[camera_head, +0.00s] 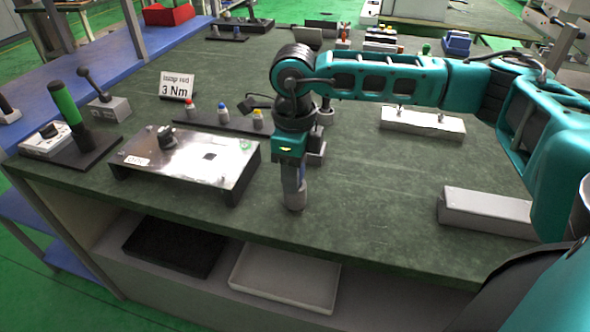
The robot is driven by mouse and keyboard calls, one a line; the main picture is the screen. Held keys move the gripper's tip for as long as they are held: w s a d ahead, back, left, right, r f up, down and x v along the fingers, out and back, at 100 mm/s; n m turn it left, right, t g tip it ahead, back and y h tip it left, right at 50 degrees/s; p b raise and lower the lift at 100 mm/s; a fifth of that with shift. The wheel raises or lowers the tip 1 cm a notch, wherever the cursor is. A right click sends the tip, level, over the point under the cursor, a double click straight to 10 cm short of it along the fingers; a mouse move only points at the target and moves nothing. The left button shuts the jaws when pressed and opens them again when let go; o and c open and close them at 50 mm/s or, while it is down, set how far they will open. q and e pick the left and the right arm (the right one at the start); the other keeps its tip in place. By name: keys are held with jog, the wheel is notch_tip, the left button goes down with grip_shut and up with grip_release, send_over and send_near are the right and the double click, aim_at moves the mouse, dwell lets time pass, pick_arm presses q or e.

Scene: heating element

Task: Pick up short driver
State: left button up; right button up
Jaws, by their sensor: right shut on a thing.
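My right arm reaches in from the right, and its right gripper (291,176) points down over the front part of the green bench top (390,215). It is shut on a short grey cylindrical thing (295,199), which looks like the short driver and stands about upright. Its upper part is hidden by the gripper. I cannot tell whether its lower end touches the bench. My left gripper is not in view.
A metal plate fixture (190,160) stands left of the gripper. Behind it is a dark rack (215,122) with coloured-top pieces and a "3 Nm" sign (177,86). Grey blocks (422,122) lie right. A black tray (175,246) and white tray (285,278) sit on the shelf below.

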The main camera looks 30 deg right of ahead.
jog(key=c, duration=0.3)
jog(key=shift+r, duration=0.15)
jog(key=shift+c, duration=0.2)
